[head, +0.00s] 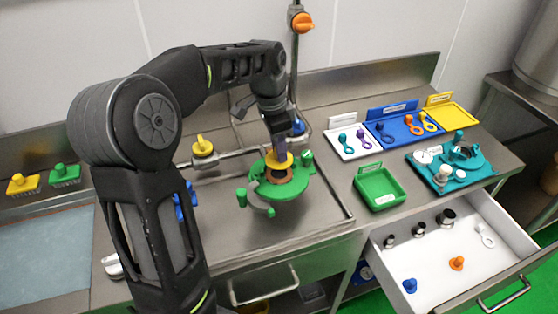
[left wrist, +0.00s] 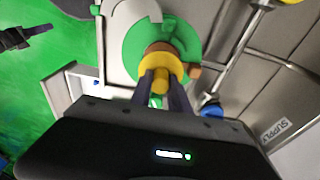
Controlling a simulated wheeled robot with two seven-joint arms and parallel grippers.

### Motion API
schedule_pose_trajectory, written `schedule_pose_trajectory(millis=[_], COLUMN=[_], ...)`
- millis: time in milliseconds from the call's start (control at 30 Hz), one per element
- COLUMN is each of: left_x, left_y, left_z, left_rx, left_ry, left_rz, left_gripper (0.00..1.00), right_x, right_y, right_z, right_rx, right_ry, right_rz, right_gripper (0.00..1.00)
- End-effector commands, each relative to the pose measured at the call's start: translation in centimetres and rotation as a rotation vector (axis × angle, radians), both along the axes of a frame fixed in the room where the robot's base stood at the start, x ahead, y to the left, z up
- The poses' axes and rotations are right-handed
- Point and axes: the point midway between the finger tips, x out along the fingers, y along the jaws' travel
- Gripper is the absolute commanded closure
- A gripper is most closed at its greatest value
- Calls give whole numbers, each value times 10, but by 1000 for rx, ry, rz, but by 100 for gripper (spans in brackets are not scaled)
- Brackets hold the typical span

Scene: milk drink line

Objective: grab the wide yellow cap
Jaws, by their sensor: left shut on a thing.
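The wide yellow cap (head: 279,163) is at the green round fixture (head: 288,190) in the middle of the sink bench. My left gripper (head: 282,146) comes down from above and is shut on the cap's knob. In the left wrist view, the cap (left wrist: 158,66) sits between my left fingertips (left wrist: 160,80), in front of a brown ring (left wrist: 160,47) on the green fixture. I cannot tell whether the cap touches the ring. A dark part at the upper left of the left wrist view may be my right gripper (left wrist: 30,34); its jaws are unclear.
A pipe with a yellow valve handle (head: 202,146) runs behind the fixture. A green tray (head: 381,196) and a teal fixture (head: 480,172) stand to the right. Below them, an open drawer (head: 420,262) juts out with several small parts. Blue, white and yellow trays line the back right.

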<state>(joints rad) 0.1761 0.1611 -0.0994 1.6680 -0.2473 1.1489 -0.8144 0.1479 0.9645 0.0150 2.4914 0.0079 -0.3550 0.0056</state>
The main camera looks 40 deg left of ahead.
Motion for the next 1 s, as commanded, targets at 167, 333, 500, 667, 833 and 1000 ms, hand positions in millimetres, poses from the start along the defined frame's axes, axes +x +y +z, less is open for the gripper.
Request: schedule_pose_trajectory(millis=[167,333,500,667,833,1000], left_x=[1,0,0,0,0,0], left_y=[0,0,0,0,0,-1], left_z=[34,50,52,52,51,51], left_rx=[0,0,0,0,0,0], left_ry=[-3,0,0,0,0,1], left_rz=[0,0,0,0,0,2], left_gripper=[100,100,100,100,100,100], right_x=[1,1,1,1,1,1], right_y=[0,0,0,0,0,0], right_z=[-5,-6,-5,-5,-5,-5], right_rx=[2,2,2,2,2,2], right_ry=[-2,-3,-3,-3,-3,-3], right_rz=[1,1,0,0,0,0], right_gripper=[64,64,64,64,64,64])
